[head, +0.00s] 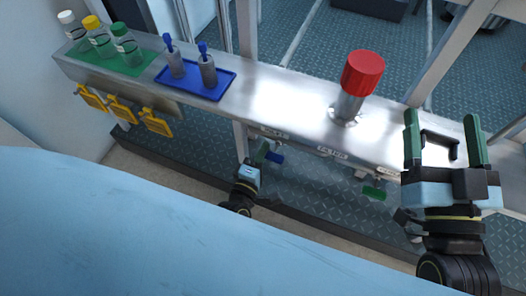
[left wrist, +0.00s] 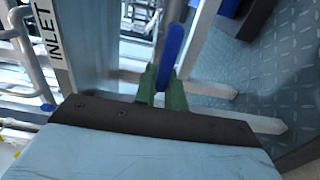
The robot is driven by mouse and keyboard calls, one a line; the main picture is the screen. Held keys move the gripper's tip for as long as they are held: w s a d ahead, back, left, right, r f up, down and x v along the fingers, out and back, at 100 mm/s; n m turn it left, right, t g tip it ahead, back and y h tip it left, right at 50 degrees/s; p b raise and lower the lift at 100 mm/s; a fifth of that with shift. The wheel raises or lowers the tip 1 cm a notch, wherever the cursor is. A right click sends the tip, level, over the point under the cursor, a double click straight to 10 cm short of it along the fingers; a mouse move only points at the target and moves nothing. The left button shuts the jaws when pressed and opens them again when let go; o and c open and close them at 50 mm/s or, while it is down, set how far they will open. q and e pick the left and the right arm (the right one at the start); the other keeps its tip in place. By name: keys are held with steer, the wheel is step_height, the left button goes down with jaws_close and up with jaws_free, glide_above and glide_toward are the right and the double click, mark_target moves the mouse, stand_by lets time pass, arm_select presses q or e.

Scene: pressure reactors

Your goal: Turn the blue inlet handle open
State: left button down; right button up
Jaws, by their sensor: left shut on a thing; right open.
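The blue inlet handle (head: 275,157) shows below the front edge of the metal shelf in the head view. In the left wrist view the blue handle (left wrist: 172,45) rises from between the green fingers, beside a plate lettered INLET (left wrist: 48,32). My left gripper (head: 261,154) reaches up under the shelf and is shut on this handle; its fingertips (left wrist: 162,86) are close around the handle's lower part. The body of the valve is mostly hidden. My right gripper (head: 446,135) is open and empty over the right end of the shelf.
The metal shelf (head: 280,105) carries a red-capped cylinder (head: 359,82), a blue tray (head: 222,86) with two blue-topped vessels, and capped bottles (head: 127,46) on a green mat. Yellow clips (head: 123,110) hang on its front. A green handle (head: 374,193) sits below the shelf, to the right.

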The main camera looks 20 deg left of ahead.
steer(key=shift+r, duration=0.2)
stand_by(0.3)
arm_select(q)
steer(key=c, duration=1.5)
jaws_free()
steer(key=shift+o, duration=0.2)
steer(key=shift+s, duration=0.25)
steer(key=s+p, duration=0.3)
steer(key=s, duration=1)
steer(key=shift+a, duration=0.2)
arm_select(e)
step_height(320, 180, down, 12)
steer(key=s+d+g+h, duration=0.1)
steer(key=d+g+h, duration=0.1)
steer(key=g, duration=0.6)
steer(key=shift+s+d+f+h, duration=0.2)
steer(key=shift+s+d+h, duration=0.2)
steer(key=shift+h, duration=0.1)
arm_select(q)
steer(key=shift+w, duration=0.1)
